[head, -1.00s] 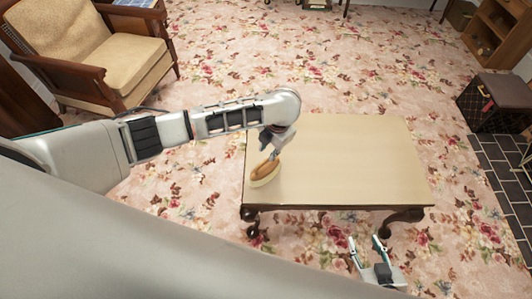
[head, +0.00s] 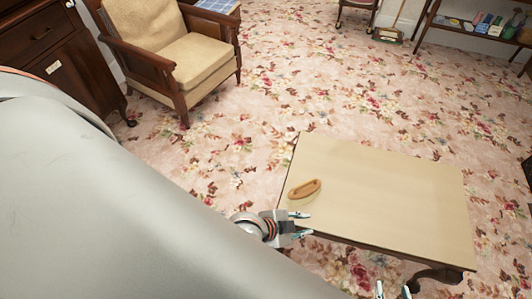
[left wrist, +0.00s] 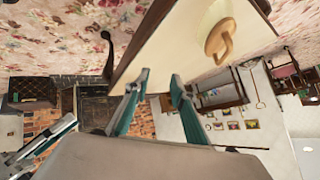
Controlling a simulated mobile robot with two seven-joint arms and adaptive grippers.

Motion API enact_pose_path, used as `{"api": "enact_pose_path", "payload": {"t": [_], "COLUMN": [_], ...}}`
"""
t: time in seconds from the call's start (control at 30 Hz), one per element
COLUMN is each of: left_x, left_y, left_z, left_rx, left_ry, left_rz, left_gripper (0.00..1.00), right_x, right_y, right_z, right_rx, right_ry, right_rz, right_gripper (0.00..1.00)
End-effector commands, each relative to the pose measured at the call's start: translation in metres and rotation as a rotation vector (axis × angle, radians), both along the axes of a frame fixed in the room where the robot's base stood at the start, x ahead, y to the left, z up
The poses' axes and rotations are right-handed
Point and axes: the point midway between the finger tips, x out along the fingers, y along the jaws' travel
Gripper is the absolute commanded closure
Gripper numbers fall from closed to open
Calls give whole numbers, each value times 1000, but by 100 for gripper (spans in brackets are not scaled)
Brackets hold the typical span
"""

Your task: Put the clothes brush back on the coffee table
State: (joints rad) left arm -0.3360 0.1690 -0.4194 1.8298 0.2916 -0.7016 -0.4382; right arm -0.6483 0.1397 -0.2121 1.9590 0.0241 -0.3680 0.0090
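The clothes brush (head: 304,188), an oval with a tan wooden back and handle, appears to rest on the coffee table (head: 395,195) near its left edge. In the left wrist view the brush (left wrist: 220,40) shows beyond my fingers, with its pale underside towards the tabletop (left wrist: 165,40). My left gripper (head: 302,233) is open and empty, at the table's near left edge and apart from the brush. Its two spread fingers (left wrist: 155,95) show in the left wrist view. My right gripper (head: 393,291) is at the bottom edge, its two fingertips apart with nothing between them.
The rest of the tabletop is clear. An armchair (head: 185,60) stands at the upper left beside a dark wooden cabinet (head: 60,65). A shelf (head: 475,30) with small items stands at the upper right. Flowered carpet (head: 330,85) lies open behind the table.

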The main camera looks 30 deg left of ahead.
Motion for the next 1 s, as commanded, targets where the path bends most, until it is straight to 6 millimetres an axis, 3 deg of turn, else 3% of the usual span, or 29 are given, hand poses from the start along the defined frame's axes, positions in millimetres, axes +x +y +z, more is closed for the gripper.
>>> {"api": "enact_pose_path", "payload": {"t": [0.03,0.13,0.33,1.0], "left_x": [-15,-32,-53,-55], "left_y": [21,57,98,102], "left_z": [0,7,19,21], "left_rx": [-60,-166,-283,-299], "left_ry": [11,6,-13,-16], "left_rz": [112,297,479,499], "left_gripper": [76,76,76,76], "right_x": [0,0,0,1], "right_y": [0,0,0,1], "right_z": [0,0,0,3], "right_rx": [0,0,0,2], "right_ry": [1,1,0,-6], "right_rz": [0,0,0,1], "right_gripper": [60,60,60,60]}}
